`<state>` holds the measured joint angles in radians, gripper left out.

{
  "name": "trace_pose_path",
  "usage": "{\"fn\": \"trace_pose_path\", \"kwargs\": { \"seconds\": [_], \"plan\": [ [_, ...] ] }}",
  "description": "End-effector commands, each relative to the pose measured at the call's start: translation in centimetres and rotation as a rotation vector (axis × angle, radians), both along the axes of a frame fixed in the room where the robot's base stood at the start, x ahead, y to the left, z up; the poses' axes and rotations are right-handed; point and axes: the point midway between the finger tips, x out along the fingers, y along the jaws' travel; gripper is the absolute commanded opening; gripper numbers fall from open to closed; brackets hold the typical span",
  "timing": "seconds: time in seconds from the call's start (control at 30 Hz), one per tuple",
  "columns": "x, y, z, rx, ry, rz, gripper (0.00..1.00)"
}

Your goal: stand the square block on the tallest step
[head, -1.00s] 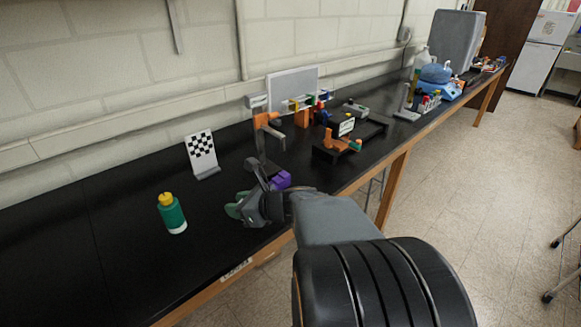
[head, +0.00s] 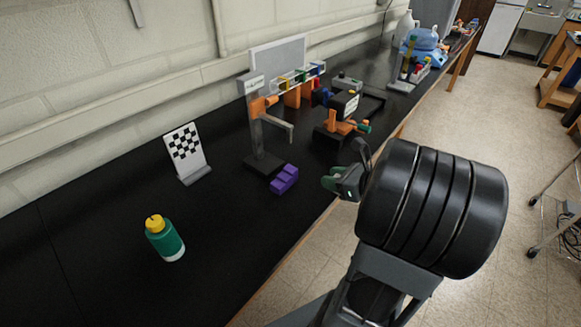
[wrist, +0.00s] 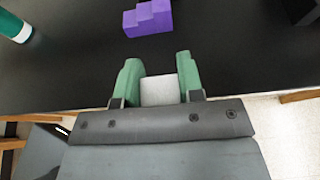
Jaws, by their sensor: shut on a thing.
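The purple stepped block (head: 285,179) sits on the black bench, near its front edge; it also shows at the top of the wrist view (wrist: 148,17). Its steps rise toward one end. My gripper (head: 342,181) is right of the steps in the head view and apart from them. In the wrist view my gripper (wrist: 159,88) is shut on a pale grey square block (wrist: 160,91), held between the two green fingers. The held block is hidden or too small to make out in the head view. Nothing stands on the steps.
A grey post with an orange part (head: 258,120) stands just behind the steps. A green bottle with a yellow cap (head: 165,238) and a checkered board (head: 187,152) are to the left. An orange and black fixture (head: 340,125) stands beyond my gripper.

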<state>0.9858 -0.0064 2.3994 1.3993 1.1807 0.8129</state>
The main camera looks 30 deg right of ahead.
Motion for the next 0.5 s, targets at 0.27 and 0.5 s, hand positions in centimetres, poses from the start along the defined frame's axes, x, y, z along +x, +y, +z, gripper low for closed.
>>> {"fn": "trace_pose_path", "kwargs": {
  "seconds": [0.27, 0.5],
  "plan": [
    [5.0, 1.8, -0.2, 0.003, -0.003, 0.005, 0.09],
    [9.8, 4.0, -0.3, 0.003, -0.002, 0.001, 0.09]
  ]
}}
